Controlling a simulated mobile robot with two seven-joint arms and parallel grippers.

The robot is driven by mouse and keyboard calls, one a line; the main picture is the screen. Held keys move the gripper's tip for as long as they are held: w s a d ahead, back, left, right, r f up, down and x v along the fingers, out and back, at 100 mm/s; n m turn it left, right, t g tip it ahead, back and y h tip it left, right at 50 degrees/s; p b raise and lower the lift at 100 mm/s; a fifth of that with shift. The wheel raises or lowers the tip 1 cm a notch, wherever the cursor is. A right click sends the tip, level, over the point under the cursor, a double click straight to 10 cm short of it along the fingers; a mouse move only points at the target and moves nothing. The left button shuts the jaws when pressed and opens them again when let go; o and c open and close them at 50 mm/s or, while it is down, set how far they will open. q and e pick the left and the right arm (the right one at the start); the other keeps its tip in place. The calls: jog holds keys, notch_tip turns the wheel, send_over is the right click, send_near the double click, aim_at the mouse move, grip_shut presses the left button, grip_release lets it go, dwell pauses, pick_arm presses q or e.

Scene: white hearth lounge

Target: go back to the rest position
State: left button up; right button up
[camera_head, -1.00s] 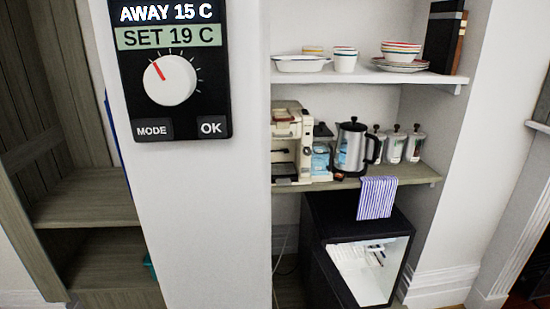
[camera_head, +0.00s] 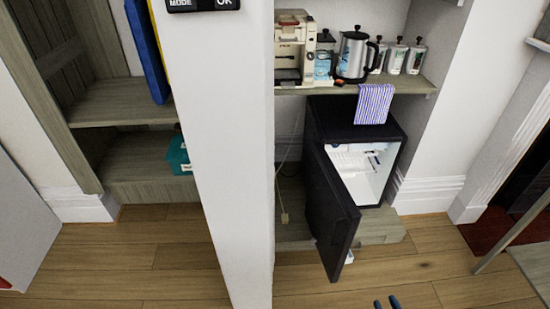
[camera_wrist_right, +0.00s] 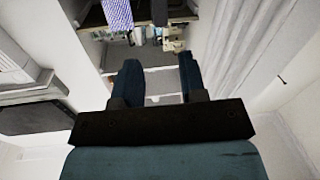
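Nothing is held. My left gripper is in neither current view.
A black mini fridge (camera_head: 312,118) stands under the shelf, its door (camera_head: 335,215) swung open toward me. A striped towel (camera_head: 374,103) hangs from the shelf (camera_head: 425,84). A kettle (camera_head: 354,54) and coffee machine (camera_head: 294,45) stand there. The wooden floor (camera_head: 420,268) in front looks clear.

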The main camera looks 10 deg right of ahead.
jog(key=w+d+r+n+g+y, duration=0.1)
jog(key=d+r+n, duration=0.2)
jog(key=d, duration=0.6)
jog(key=w+d+r+n+y, duration=0.1)
jog(key=d+r+n, duration=0.2)
jog(key=d, duration=0.6)
jog(key=s+a+r+m+g, duration=0.2)
jog(key=s+a+r, duration=0.15)
jog(key=a, duration=0.85)
jog(key=s+a+r+m+g, duration=0.2)
jog(key=a+r, duration=0.2)
jog(key=a, duration=0.8)
jog(key=s+a+r+m+g, duration=0.2)
jog(key=a+r, duration=0.2)
jog(key=a, duration=0.7)
pick_arm(q)
notch_tip(320, 180, up, 16)
jog(key=s+a+p, duration=0.1)
jog(key=a+p, duration=0.1)
jog(key=p, duration=2.2)
jog(key=shift+s+r+y, duration=0.2)
jog(key=shift+s+y, duration=0.05)
jog(key=shift+y, duration=0.05)
pick_arm(e)
notch_tip(320, 180, up, 16)
jog(key=s+d, duration=0.1)
jog(key=shift+s+d, duration=0.15)
